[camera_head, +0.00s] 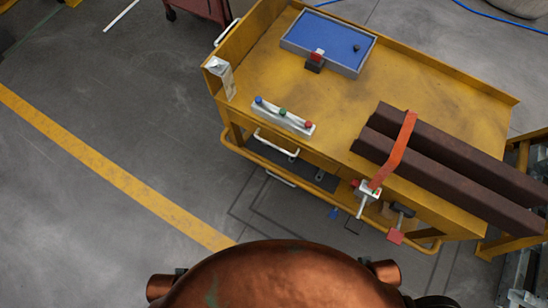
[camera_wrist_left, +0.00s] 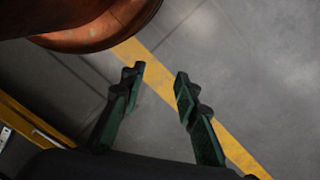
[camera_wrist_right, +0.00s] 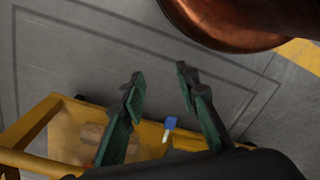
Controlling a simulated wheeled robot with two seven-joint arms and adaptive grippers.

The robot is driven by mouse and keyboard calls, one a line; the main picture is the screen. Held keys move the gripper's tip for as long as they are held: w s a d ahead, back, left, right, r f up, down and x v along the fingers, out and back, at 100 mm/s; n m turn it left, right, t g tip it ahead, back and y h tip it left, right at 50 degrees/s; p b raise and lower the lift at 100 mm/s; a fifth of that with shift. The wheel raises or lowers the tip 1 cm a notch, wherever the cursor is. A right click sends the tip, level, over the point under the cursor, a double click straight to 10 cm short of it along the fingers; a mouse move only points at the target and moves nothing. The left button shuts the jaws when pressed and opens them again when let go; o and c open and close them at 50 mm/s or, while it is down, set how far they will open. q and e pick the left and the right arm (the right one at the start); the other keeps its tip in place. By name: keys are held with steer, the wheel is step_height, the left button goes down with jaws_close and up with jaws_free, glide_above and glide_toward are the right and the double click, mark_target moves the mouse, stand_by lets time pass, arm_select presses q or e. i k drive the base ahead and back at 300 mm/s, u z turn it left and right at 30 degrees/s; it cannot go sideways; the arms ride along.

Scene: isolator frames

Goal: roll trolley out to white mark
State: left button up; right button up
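The yellow trolley (camera_head: 425,82) stands at the right of the head view, set at a slant. A white handle (camera_head: 226,33) is on its left end, and a pale handle (camera_head: 277,145) is on its near side. Part of its yellow frame shows in the right wrist view (camera_wrist_right: 28,128). A short white line (camera_head: 121,15), perhaps the white mark, lies on the floor at the upper left, apart from the trolley. My left gripper (camera_wrist_left: 160,75) is open and empty above the floor. My right gripper (camera_wrist_right: 160,75) is open and empty, near the trolley frame in its view.
On the trolley are a blue tray (camera_head: 328,36), a button box (camera_head: 284,116) and two dark beams (camera_head: 455,172) under an orange strap (camera_head: 400,150). A dark red cart (camera_head: 205,8) stands behind. Floor at left is clear.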

mark_target(338, 99)
steer(key=k, duration=0.95)
steer(key=z, duration=0.95)
steer(key=i, duration=0.5)
